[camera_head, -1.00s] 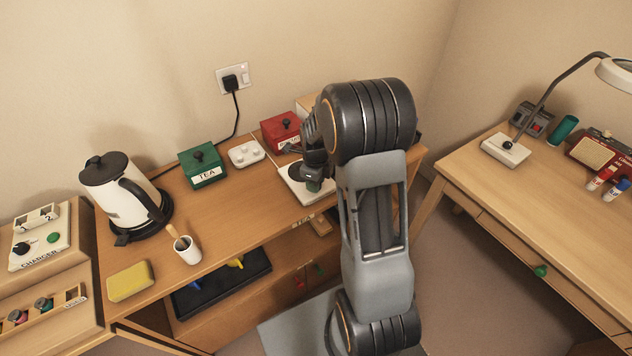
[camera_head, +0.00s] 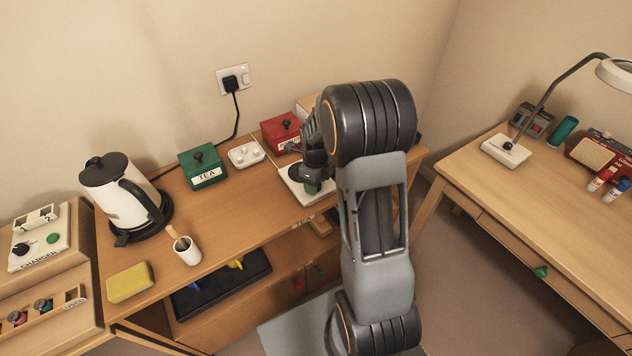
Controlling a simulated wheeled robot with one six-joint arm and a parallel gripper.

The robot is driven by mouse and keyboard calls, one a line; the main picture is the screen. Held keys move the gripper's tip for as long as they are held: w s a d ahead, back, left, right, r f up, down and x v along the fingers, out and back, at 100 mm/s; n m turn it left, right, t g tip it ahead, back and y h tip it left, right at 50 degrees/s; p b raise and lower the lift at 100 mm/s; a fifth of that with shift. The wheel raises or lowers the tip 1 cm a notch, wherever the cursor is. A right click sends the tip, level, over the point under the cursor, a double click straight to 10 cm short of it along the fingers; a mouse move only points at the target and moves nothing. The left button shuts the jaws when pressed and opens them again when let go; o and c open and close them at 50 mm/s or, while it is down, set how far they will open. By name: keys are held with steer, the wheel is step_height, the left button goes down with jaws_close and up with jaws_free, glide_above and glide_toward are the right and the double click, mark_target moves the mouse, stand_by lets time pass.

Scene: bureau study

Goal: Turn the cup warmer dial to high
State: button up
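The cup warmer appears to be the flat white unit (camera_head: 297,189) on the right part of the wooden desk. Its dark plate is mostly covered by my arm, and I cannot make out its dial or any marking. My gripper (camera_head: 314,183) is over this unit, pointing down, close to a small dark green piece at its right side. I cannot tell whether that piece is the dial or whether the gripper touches it. My arm hides the fingers, so their opening cannot be judged.
A red box (camera_head: 281,133), a green TEA box (camera_head: 203,166) and a white block (camera_head: 246,154) stand behind. A kettle (camera_head: 122,195), a white cup (camera_head: 187,252) and a yellow sponge (camera_head: 130,282) are at left. The desk middle is clear.

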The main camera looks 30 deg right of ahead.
steer(key=shift+o, duration=0.4)
steer(key=shift+r, duration=0.1)
step_height(320, 180, up, 14)
steer(key=shift+f, duration=0.2)
stand_by(0.6)
